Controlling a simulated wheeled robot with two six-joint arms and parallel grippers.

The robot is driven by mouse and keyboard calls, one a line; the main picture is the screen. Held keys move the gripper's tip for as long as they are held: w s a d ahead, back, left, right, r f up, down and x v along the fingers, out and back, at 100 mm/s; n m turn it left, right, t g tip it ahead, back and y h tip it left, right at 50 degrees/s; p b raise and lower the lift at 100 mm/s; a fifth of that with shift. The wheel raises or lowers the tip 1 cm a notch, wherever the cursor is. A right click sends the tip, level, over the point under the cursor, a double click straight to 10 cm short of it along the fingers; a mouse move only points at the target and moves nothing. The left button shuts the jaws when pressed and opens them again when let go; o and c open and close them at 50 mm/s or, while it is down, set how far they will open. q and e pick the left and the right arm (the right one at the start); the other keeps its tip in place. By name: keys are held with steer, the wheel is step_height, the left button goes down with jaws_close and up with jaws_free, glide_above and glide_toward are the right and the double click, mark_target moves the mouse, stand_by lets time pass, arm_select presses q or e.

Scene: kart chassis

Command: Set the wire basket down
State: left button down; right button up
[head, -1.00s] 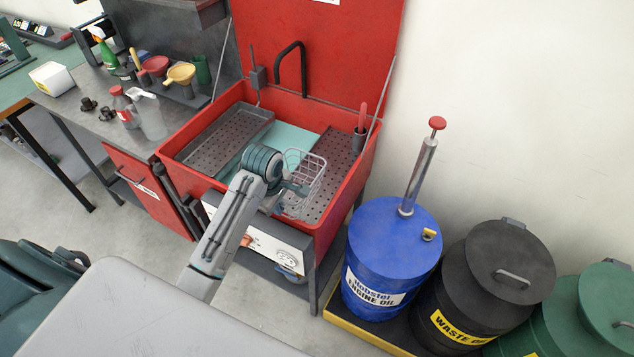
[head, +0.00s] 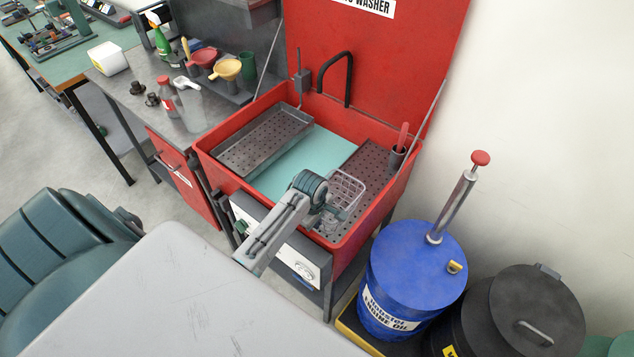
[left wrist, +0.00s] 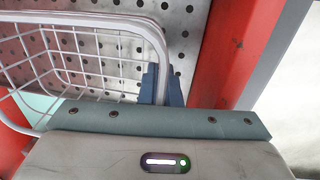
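The wire basket (head: 347,187) is a pale, open wire mesh box. It is over the front part of the right perforated tray in the red parts washer (head: 226,170). My left gripper (head: 328,212) is at the basket's near side. In the left wrist view the basket (left wrist: 75,50) lies at the upper left, and the dark fingers of my left gripper (left wrist: 163,85) are closed on its thick rim wire. Perforated metal shows through the mesh. Whether the basket's underside touches the tray cannot be told. My right gripper is not in view.
The right perforated tray (head: 374,165) is bare behind the basket. A raised grey tray (head: 265,140) stands at the washer's left, with a pale teal floor (head: 315,155) between. A red-handled tool in a cup (head: 400,148) is at the right wall. A blue oil drum (head: 412,255) stands right.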

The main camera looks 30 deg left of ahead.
arm_select(q)
steer(key=shift+f, duration=0.8)
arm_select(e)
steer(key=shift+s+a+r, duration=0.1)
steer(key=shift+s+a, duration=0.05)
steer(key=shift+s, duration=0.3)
arm_select(q)
steer(key=shift+s, duration=0.15)
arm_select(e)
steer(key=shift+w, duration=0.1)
arm_select(q)
steer(key=c, duration=1.6)
jaws_free()
steer(key=shift+f, duration=0.15)
steer(key=shift+c, duration=0.2)
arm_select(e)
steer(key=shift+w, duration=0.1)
